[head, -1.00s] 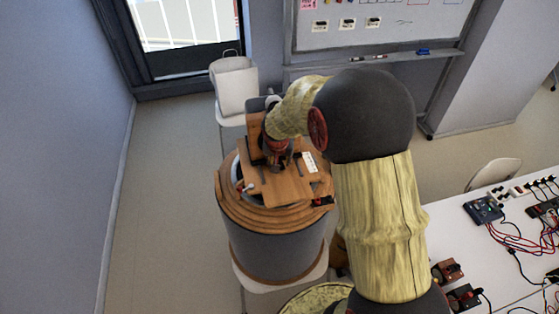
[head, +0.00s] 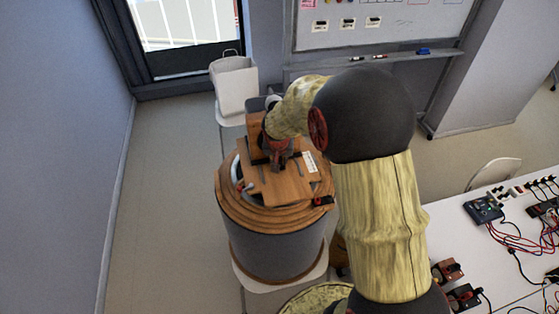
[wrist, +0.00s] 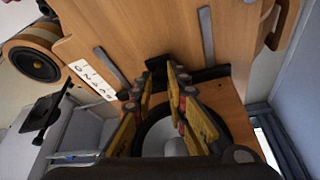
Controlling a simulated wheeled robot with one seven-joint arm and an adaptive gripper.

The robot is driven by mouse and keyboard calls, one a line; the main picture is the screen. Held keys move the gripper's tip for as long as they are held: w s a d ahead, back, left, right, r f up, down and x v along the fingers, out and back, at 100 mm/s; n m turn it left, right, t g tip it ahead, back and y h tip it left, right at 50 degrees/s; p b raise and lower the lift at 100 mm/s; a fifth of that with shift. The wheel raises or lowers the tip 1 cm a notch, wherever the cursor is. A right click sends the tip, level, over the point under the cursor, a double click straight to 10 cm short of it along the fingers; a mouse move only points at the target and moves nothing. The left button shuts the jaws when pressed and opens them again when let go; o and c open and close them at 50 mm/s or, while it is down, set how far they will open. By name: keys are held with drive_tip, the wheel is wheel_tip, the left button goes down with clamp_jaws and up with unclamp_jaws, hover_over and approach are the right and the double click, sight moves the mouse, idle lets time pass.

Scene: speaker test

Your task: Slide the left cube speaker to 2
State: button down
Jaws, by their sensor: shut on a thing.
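The left cube speaker (head: 256,134) is a wooden box on the wooden board (head: 285,187) that lies across the top of a round grey drum. In the wrist view its wooden face (wrist: 228,97) and dark cone show behind my fingers. My gripper (wrist: 161,80) has yellow fingers closed at a black part by the speaker; the exact contact is partly hidden. In the head view my gripper (head: 281,157) is low over the board. A white number strip (wrist: 93,80) lies beside a grey slot; it also shows in the head view (head: 310,162).
The wood-rimmed drum (head: 275,245) stands on a white seat. A round wooden speaker (wrist: 35,63) shows at the wrist view's left. A table (head: 500,250) with wired electronics is at right. Floor on the left is clear.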

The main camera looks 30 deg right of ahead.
drive_tip(key=shift+s, duration=0.1)
drive_tip(key=shift+s+a+f+b, duration=0.1)
drive_tip(key=shift+s+b, duration=0.1)
drive_tip(key=shift+b, duration=0.2)
drive_tip(key=shift+s+a+b, duration=0.25)
drive_tip(key=shift+s+b, duration=0.2)
drive_tip(key=shift+s, duration=0.45)
drive_tip(key=shift+s+a+b, duration=0.25)
drive_tip(key=shift+s+b, duration=0.15)
drive_tip(key=shift+s, duration=0.45)
drive_tip(key=shift+s+a+b, duration=0.25)
drive_tip(key=shift+s+b, duration=0.2)
drive_tip(key=shift+s, duration=0.45)
drive_tip(key=c, duration=1.8)
unclamp_jaws()
drive_tip(key=shift+o, duration=0.2)
drive_tip(key=v, duration=1.2)
